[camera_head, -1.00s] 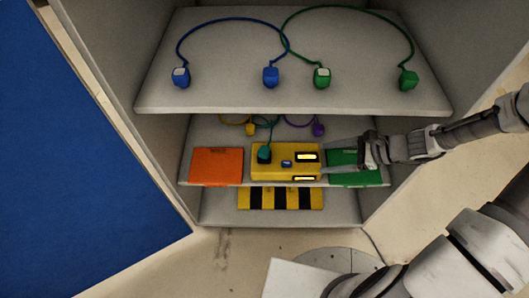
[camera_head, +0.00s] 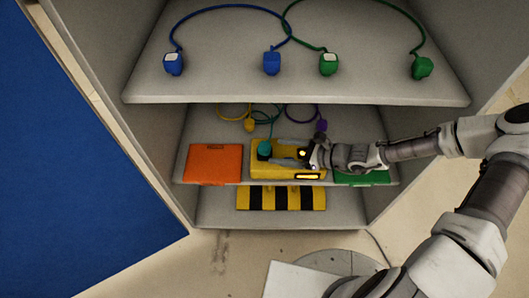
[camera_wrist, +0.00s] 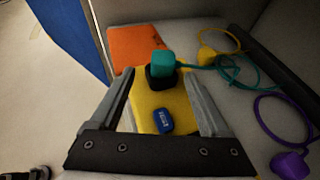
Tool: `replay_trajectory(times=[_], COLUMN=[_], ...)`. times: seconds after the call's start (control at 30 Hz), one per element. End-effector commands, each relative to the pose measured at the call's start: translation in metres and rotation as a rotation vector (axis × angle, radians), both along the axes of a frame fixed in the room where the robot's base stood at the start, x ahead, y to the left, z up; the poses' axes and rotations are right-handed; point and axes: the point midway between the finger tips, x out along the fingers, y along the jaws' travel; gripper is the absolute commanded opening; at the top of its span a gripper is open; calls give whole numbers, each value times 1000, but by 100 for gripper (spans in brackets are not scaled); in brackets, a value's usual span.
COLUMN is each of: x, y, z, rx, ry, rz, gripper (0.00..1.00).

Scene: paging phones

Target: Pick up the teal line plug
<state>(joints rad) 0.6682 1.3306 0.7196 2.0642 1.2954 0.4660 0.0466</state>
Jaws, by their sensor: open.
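The teal line plug (camera_head: 264,147) stands in a black socket at the left end of the yellow box (camera_head: 260,171) on the middle shelf. In the wrist view the teal plug (camera_wrist: 163,60) sits on top of the black socket (camera_wrist: 161,78), with its teal cord leading off to the right. My gripper (camera_head: 283,153) is open over the yellow box. In the wrist view the fingers of my gripper (camera_wrist: 160,86) point toward the plug, one on each side of the box. The plug lies just beyond the fingertips, with nothing between the fingers gripped.
A blue button (camera_wrist: 163,120) is on the yellow box. An orange panel (camera_head: 213,164) lies left and a green panel (camera_head: 362,177) right. Yellow (camera_head: 249,125) and purple (camera_head: 321,125) plugs lie behind. The upper shelf (camera_head: 300,92) hangs over the area, holding blue and green plugs.

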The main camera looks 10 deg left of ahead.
Motion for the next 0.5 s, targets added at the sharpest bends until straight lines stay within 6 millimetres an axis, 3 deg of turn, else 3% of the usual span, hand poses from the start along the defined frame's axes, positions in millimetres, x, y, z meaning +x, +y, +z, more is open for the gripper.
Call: replay_trajectory(times=[0.27,0.5], x=[4,12], y=[21,53], z=[-10,-22], rx=[0,1], ry=[0,1], rz=[0,0], gripper=[80,80])
